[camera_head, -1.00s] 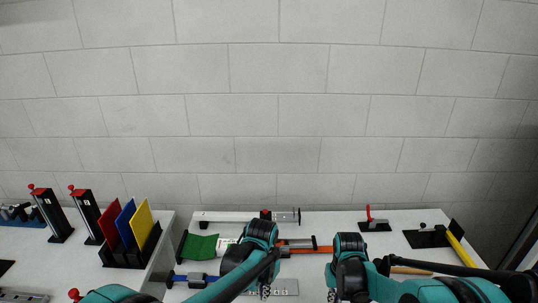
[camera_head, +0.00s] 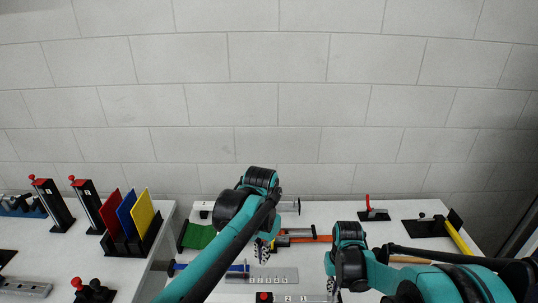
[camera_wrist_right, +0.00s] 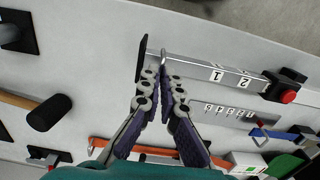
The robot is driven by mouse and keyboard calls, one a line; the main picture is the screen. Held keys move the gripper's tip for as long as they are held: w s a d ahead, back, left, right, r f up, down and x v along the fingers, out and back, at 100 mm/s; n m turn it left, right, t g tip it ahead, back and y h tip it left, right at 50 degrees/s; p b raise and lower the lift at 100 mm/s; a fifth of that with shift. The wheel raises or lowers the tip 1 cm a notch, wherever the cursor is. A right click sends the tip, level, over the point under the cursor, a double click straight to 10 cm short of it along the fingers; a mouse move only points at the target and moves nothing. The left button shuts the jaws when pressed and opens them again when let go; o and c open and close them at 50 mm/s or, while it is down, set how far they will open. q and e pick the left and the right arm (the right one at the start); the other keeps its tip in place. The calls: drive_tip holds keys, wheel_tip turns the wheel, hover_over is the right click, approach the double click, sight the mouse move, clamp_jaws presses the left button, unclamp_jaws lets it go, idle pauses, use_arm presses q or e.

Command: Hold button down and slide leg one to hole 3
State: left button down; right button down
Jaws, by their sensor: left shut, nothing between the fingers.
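A light metal leg with the printed numbers 1 and 2 (camera_wrist_right: 205,69) lies across the right wrist view. A red button (camera_wrist_right: 288,96) sits in a black block at its right end. In the head view the red button (camera_head: 264,297) and part of the leg (camera_head: 300,299) show at the bottom edge. My right gripper (camera_wrist_right: 160,74) is at the leg's other end, beside a thin black plate (camera_wrist_right: 142,58). Its fingertips are close together; I cannot tell whether they grip the leg. My left gripper (camera_head: 262,252) is shut and empty, above and behind the button. No hole 3 is visible.
A metal strip with printed characters (camera_head: 275,280) lies behind the leg. A green piece (camera_head: 198,236) and a blue-handled tool (camera_head: 180,266) lie left. A red toggle (camera_head: 368,203) stands behind, and coloured plates (camera_head: 127,216) stand in a rack on the left table.

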use_arm(q)
drive_tip(key=shift+f, duration=0.1)
use_arm(e)
drive_tip(key=shift+s+d+f, duration=0.1)
drive_tip(key=shift+d+f, duration=0.05)
drive_tip(key=shift+d, duration=0.4)
idle(0.4)
drive_tip(key=c, duration=1.2)
unclamp_jaws()
drive_tip(key=shift+d, duration=0.1)
wheel_tip(320, 180, up, 12)
use_arm(q)
drive_tip(key=s+a+f+n+t+b, duration=0.3)
drive_tip(key=s+a+f, duration=0.1)
drive_tip(key=s+a, duration=0.3)
drive_tip(key=s+a+f+n+t+b, duration=0.3)
drive_tip(key=s+a+f+t, duration=0.1)
drive_tip(key=s+a, duration=0.3)
drive_tip(key=shift+s+a+f, duration=0.2)
drive_tip(key=shift+a+f, duration=0.25)
drive_tip(key=shift+a, duration=0.5)
use_arm(e)
drive_tip(key=s+a+f+t, duration=0.1)
drive_tip(key=s+f+t, duration=0.1)
drive_tip(key=s, duration=0.5)
drive_tip(key=s+a+f+t, duration=0.2)
drive_tip(key=s+t, duration=0.3)
drive_tip(key=s, duration=0.2)
drive_tip(key=shift+s+a, duration=0.2)
